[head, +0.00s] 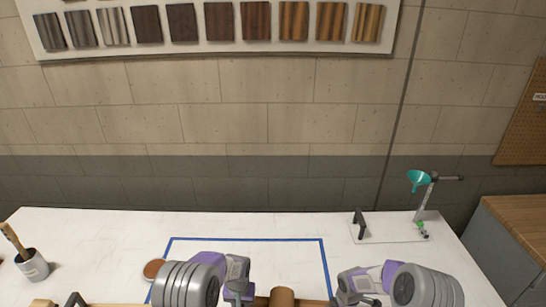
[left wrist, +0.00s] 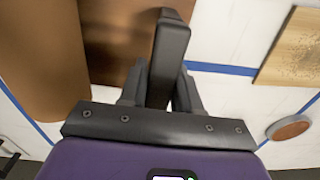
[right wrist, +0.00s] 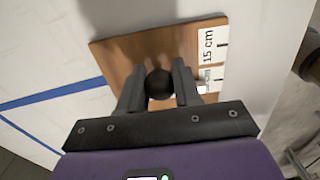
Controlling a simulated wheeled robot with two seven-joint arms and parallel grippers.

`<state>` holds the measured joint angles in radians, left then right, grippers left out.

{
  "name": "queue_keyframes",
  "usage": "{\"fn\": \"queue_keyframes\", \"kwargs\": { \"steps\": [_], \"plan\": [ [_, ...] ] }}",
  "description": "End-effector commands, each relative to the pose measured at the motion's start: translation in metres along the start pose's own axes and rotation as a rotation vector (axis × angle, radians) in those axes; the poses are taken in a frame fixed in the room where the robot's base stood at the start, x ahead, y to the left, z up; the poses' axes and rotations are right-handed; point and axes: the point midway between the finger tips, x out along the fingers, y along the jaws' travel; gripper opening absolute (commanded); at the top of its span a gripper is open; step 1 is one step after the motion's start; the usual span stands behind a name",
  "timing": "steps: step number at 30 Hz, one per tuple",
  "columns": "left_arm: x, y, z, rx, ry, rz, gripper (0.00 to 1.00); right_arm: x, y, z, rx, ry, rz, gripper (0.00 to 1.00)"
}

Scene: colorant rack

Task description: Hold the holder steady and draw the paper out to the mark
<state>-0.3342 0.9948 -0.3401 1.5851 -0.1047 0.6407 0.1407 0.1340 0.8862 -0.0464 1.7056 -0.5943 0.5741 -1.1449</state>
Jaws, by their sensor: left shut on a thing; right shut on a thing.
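A brown paper roll (head: 282,297) shows at the bottom edge of the head view, between my grippers. In the left wrist view the roll (left wrist: 45,50) lies beside a darker brown surface (left wrist: 110,25), probably the holder. My left gripper (left wrist: 158,88) is shut on an upright black handle (left wrist: 172,45) there. My right gripper (right wrist: 160,82) is shut on a round black knob (right wrist: 159,84) on a flat brown board (right wrist: 115,55). A white scale (right wrist: 208,50) marked "15 cm" lies along the board's right side. The paper's free stretch cannot be made out.
Blue tape (head: 245,239) outlines a rectangle on the white table (head: 110,225). A cup with a brush (head: 32,265) stands at left, near a round brown-topped dish (head: 153,269). A stand with a teal funnel (head: 418,180) is at back right. A speckled board (left wrist: 290,50) lies beside the left gripper.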

Motion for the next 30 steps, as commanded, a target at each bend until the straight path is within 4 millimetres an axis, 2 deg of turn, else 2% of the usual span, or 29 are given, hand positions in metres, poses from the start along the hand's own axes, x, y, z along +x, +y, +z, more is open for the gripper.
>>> {"fn": "queue_keyframes", "kwargs": {
  "steps": [2, 3, 9, 17, 20, 23, 30],
  "plan": [
    [0.001, -0.003, 0.000, -0.003, -0.002, -0.005, 0.00, 0.000, 0.000, 0.003, 0.003, -0.005, 0.000, 0.00],
    [0.001, -0.003, 0.000, -0.003, -0.002, -0.005, 0.00, 0.000, 0.000, 0.003, 0.003, -0.005, 0.000, 0.34],
    [0.001, -0.003, 0.000, -0.002, -0.002, -0.004, 0.00, 0.000, 0.000, 0.002, 0.002, -0.003, 0.000, 0.63],
    [0.001, -0.001, 0.000, -0.001, -0.002, -0.002, 0.00, -0.001, 0.000, 0.000, 0.001, -0.001, 0.000, 0.63],
    [0.001, -0.001, 0.001, -0.001, -0.002, -0.002, 0.00, -0.006, 0.001, 0.000, 0.001, 0.000, 0.002, 0.63],
    [0.001, -0.001, 0.001, -0.001, -0.002, -0.001, 0.00, -0.020, 0.001, 0.000, 0.002, 0.000, 0.004, 0.63],
    [0.001, 0.000, 0.001, 0.000, -0.001, 0.000, 0.00, -0.072, 0.001, 0.001, 0.001, -0.001, 0.006, 0.63]
  ]
}}
